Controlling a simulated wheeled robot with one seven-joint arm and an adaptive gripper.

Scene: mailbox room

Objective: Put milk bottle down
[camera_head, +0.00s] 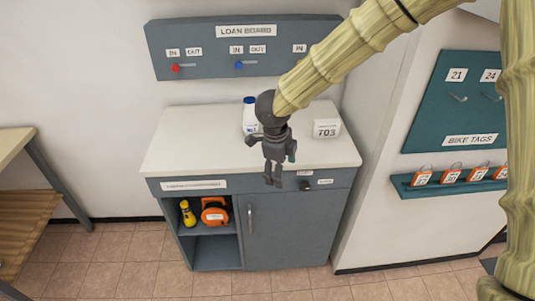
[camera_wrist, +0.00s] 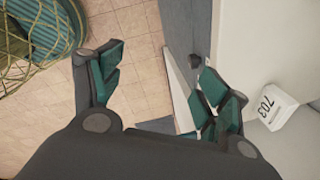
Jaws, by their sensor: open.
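The milk bottle (camera_head: 249,115), white with a blue cap, stands upright on the white top of the cabinet (camera_head: 190,140), toward the back. My arm's end hides part of its right side. My gripper (camera_head: 274,181) hangs in front of it, pointing down near the front edge of the cabinet top. In the wrist view my gripper (camera_wrist: 162,88) has its teal-padded fingers spread wide with nothing between them. Floor and the cabinet's front edge show beyond them. The bottle does not show in the wrist view.
A white box marked 703 (camera_head: 327,128) stands right of the bottle, also in the wrist view (camera_wrist: 278,107). The cabinet top's left part is clear. A loan board (camera_head: 245,60) hangs above. A yellow bottle (camera_head: 188,213) and orange reel (camera_head: 215,212) sit on the open shelf.

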